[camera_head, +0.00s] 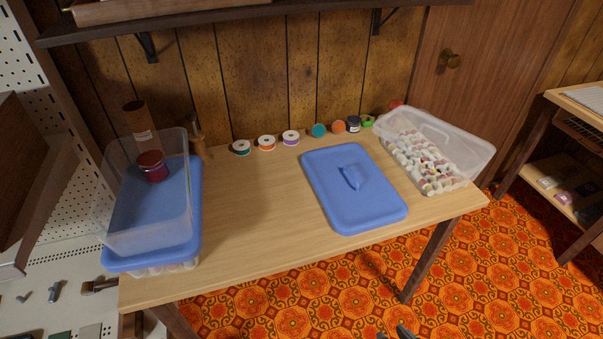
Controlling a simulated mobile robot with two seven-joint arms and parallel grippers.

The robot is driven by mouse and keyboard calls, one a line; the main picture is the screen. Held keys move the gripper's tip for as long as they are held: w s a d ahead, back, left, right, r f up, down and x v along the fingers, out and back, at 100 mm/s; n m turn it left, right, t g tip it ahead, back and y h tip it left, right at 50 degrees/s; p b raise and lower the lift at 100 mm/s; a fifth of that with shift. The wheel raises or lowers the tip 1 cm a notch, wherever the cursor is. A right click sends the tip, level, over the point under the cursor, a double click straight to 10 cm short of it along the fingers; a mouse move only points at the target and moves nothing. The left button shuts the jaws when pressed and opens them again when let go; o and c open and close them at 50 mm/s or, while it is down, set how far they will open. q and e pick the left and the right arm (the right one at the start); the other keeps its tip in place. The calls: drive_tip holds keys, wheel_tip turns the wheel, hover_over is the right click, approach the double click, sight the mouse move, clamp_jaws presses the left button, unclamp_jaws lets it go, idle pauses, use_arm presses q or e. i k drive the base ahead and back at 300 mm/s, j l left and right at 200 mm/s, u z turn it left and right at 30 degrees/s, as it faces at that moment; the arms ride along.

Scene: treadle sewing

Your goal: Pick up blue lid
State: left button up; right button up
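A blue lid (335,204) with a raised handle (352,178) lies flat on the right half of the wooden table, with nothing on it. A second blue lid (112,259) is at the table's left end, on a box of pale items, with a clear container (170,228) standing on top of it. My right gripper (393,334) barely shows at the bottom edge, below the table's front and well away from the lids. Its two dark tips are apart with nothing seen between them. My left gripper is not in view.
A clear bin (477,150) with many spools stands right of the lid. Ribbon rolls (266,143) and small jars (353,124) line the table's back. The wooden table (245,215) is bare in the middle. A dark shelf (210,19) overhangs the back wall.

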sight(356, 195)
drive_tip(key=l+u, duration=0.2)
drive_tip(key=u, duration=0.55)
drive_tip(key=l+u, duration=0.3)
drive_tip(key=k+l+u, duration=0.1)
drive_tip(key=l+u, duration=0.2)
drive_tip(key=k+l+u, duration=0.1)
drive_tip(key=l, duration=0.35)
drive_tip(key=k+l+u, duration=0.1)
drive_tip(key=l, duration=0.3)
